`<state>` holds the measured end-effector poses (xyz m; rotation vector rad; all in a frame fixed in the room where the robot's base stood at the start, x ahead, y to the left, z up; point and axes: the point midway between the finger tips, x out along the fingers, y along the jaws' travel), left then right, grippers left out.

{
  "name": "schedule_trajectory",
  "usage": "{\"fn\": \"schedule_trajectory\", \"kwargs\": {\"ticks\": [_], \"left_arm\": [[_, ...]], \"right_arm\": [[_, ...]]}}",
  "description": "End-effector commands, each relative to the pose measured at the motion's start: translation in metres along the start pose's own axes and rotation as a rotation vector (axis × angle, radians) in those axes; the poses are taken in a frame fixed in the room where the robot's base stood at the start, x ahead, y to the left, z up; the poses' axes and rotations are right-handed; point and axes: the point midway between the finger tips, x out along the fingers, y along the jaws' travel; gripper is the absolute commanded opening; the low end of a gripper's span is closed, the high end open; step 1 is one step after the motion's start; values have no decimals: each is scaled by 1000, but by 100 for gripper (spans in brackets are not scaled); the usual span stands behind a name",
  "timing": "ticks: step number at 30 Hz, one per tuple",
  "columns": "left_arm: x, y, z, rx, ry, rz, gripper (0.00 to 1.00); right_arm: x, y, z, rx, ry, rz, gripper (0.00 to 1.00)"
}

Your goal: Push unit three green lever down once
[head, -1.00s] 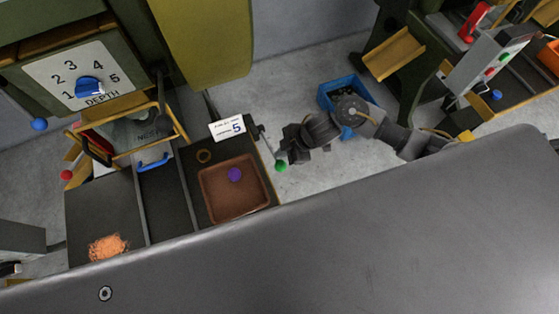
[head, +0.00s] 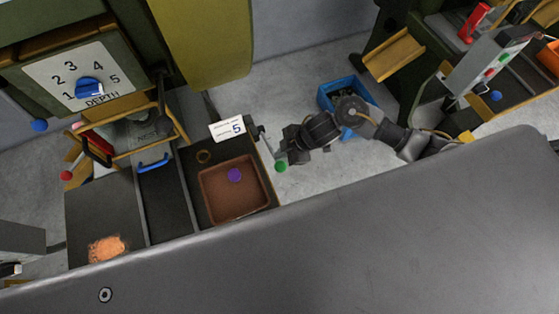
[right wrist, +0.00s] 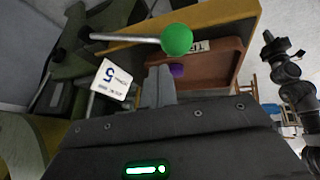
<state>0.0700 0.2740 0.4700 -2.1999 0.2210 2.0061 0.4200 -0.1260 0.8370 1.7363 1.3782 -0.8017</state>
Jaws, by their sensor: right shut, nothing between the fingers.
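The green lever is a metal rod with a green ball (head: 281,166) at the right edge of the machine's bench in the head view. It also shows near the top middle of the right wrist view (right wrist: 177,39), its rod running left. My right gripper (head: 288,147) is shut and empty, just above the green ball in the head picture. Its fingers (right wrist: 158,85) point toward the rod in the right wrist view; I see a gap between them and the ball. A dark arm, seemingly my left, shows at the right of that view; its gripper (right wrist: 273,46) is too small to read.
A white card marked 5 (head: 228,128) stands behind. The depth dial (head: 89,87) is at upper left. A blue crate (head: 327,98) is on the floor behind my right arm.

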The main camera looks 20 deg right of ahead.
Motion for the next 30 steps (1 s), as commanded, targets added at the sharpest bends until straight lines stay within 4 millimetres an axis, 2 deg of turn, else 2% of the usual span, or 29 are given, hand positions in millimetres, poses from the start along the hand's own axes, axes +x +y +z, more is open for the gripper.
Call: {"fn": "schedule_trajectory", "kwargs": {"ticks": [30], "left_arm": [[2, 0, 0, 0, 0, 0, 0]], "right_arm": [[6, -4, 4, 0, 0, 0, 0]]}}
